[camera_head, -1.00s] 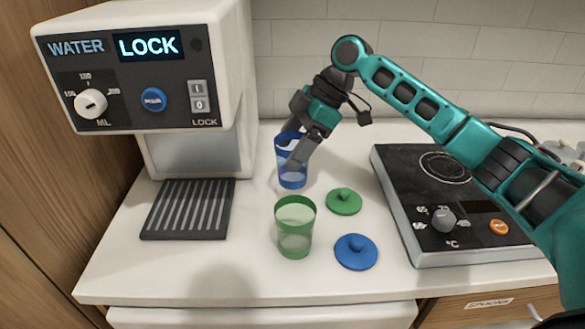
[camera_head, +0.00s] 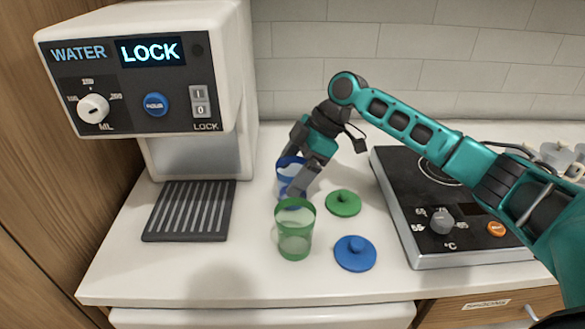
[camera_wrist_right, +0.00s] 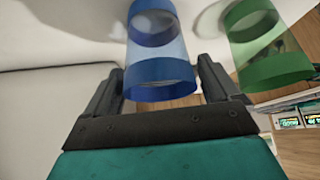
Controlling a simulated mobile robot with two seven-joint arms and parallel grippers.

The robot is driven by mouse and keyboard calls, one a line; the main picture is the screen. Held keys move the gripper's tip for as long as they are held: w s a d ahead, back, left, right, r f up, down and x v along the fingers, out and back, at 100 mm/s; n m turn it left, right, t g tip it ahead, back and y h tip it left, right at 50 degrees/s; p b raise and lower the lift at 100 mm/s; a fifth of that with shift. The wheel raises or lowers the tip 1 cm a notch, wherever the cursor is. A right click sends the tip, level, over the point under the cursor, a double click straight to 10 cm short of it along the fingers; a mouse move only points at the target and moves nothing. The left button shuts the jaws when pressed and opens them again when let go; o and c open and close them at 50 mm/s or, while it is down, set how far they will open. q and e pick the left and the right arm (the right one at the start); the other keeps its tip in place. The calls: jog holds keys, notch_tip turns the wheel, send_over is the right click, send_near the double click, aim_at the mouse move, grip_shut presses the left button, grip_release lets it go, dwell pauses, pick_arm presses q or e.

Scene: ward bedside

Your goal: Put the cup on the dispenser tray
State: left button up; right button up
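The blue cup (camera_head: 288,170) is see-through with blue bands and stands upright on the counter, right of the dispenser tray (camera_head: 190,212). My right gripper (camera_head: 292,192) is low at the blue cup and partly hides it. In the right wrist view, its open fingers lie either side of the blue cup (camera_wrist_right: 158,82), with narrow gaps visible; contact is not clear. A green see-through cup (camera_head: 294,238) stands just in front, and it also shows in the wrist view (camera_wrist_right: 268,55). The tray is dark, slatted and empty. My left gripper is not in view.
A green lid (camera_head: 343,203) and a blue lid (camera_head: 355,254) lie right of the cups. The water dispenser (camera_head: 195,152) stands behind the tray, its display reading LOCK. A hot plate (camera_head: 450,225) is at the right. Counter between tray and cups is clear.

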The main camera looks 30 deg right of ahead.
jog(key=shift+o, duration=0.8)
